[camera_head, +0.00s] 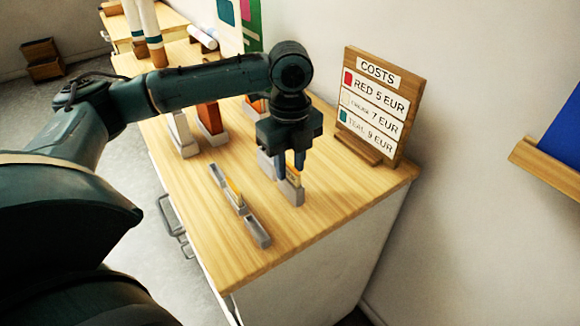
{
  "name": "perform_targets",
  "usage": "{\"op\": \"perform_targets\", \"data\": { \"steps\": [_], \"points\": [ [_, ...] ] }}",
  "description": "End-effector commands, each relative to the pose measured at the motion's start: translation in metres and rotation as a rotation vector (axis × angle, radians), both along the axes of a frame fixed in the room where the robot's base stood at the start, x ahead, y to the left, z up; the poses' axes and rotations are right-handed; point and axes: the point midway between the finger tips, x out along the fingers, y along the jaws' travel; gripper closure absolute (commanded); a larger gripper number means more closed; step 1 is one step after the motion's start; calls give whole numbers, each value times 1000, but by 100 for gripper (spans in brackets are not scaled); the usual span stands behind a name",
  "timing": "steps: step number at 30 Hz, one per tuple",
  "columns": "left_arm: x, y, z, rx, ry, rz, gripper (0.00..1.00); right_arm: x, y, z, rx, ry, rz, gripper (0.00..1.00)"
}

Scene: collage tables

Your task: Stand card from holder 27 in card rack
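My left gripper (290,170) points straight down over the table, with its two fingers visibly apart. Below and between the fingers is a small grey holder (294,194) with a pale, orange-edged card (293,175) standing in it. The fingers partly cover this card, and I cannot tell whether they touch it. I cannot read a number on the holder. A long, low grey rack (258,234) lies to the left of the gripper, with a yellow-edged card (235,191) upright in its middle. My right gripper is not in view.
A wooden price board (378,104) stands at the table's right edge. Grey holders with a white card (183,132) and an orange-brown card (210,118) stand at the left, behind the rack. The tabletop (330,205) is clear toward the front right.

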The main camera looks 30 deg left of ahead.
Motion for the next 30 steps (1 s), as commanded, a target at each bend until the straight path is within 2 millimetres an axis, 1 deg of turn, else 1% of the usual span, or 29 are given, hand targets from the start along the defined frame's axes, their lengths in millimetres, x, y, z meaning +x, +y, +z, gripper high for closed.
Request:
{"op": "perform_targets", "data": {
  "steps": [9, 12, 15, 18, 21, 30],
  "points": [
    [1, -1, 71, -2, -5, -1, 72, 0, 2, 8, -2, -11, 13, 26],
    [1, -1, 91, -2, -4, 0, 72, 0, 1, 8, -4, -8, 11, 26],
    [1, 0, 106, -2, -2, 0, 72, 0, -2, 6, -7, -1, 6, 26],
    [1, 0, 116, -1, -2, 0, 72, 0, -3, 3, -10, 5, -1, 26],
    [1, 0, 121, -1, -1, 1, 72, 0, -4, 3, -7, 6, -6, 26],
    [0, 0, 122, -1, 0, 0, 72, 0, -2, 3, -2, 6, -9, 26]
  ]
}}
